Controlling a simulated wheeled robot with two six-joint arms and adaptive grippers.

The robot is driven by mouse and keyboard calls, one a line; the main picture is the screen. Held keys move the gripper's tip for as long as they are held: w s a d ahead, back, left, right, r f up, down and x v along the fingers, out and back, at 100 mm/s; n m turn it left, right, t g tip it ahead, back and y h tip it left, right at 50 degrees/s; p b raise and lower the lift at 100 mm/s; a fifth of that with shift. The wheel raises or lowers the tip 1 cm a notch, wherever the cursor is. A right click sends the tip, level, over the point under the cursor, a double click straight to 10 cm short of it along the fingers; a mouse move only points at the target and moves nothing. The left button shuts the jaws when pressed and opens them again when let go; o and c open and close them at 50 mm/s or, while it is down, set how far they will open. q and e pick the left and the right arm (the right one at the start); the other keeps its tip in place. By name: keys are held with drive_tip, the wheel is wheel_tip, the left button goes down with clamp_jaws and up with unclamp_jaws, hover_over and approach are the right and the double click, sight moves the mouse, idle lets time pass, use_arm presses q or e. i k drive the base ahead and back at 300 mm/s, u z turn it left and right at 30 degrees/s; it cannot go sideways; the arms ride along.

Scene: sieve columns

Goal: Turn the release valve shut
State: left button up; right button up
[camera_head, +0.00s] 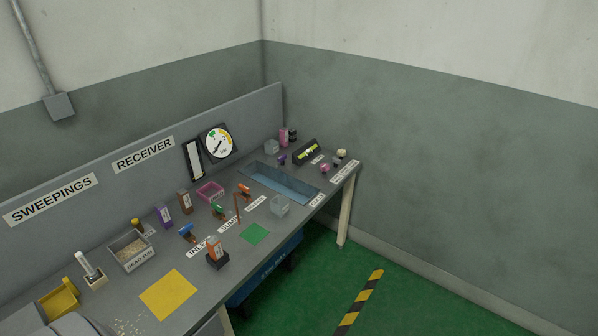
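Three small valves stand in a row on the grey bench: a blue-handled valve (187,232), a green-handled valve (217,210) and an orange-handled valve (244,190). Each has a white label in front. The label by the blue valve seems to begin "INLE"; the other two are too small to read surely, so I cannot tell which is the release valve. I cannot tell whether any handle is turned open or shut. A round gauge (218,144) hangs on the back panel behind the valves. Neither of my grippers is in view.
A thin reddish post (237,207) stands by the valves, with an orange block in a dark holder (216,253) nearer the front. A yellow mat (168,294) and green mat (254,234) are bare.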

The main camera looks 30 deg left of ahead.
sight(245, 189)
drive_tip(key=z, duration=0.25)
drive_tip(key=i, duration=1.05)
drive_tip(key=u, duration=0.75)
drive_tip(key=i, duration=0.75)
drive_tip(key=u, duration=0.8)
